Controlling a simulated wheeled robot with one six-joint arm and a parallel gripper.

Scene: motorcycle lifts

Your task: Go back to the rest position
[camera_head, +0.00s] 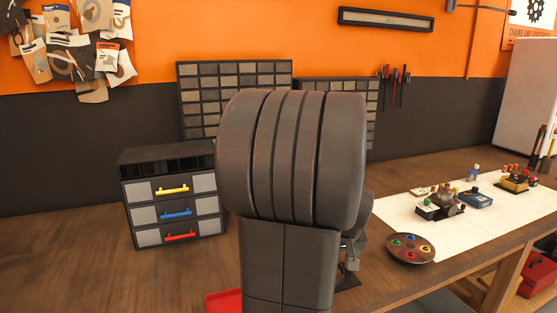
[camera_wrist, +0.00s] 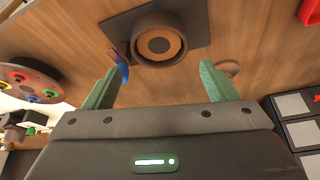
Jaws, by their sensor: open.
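My gripper (camera_wrist: 162,88) shows in the wrist view, with two green fingers spread apart and nothing between them. It is above the wooden workbench (camera_wrist: 240,35). A round dark part with a brown centre (camera_wrist: 158,45) stands on a dark square plate (camera_wrist: 190,18) beyond the fingertips. A blue piece (camera_wrist: 122,68) shows close by the left fingertip; I cannot tell whether they touch. In the head view my own arm fills the middle and hides the gripper and much of the bench behind it.
A small cabinet (camera_head: 128,202) with yellow, blue and red handles stands left of my arm. A round tray with coloured rings (camera_head: 410,248) sits at right by a white mat (camera_head: 390,212) holding several parts. A red tray (camera_head: 222,302) is at the front. Bench at far left is clear.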

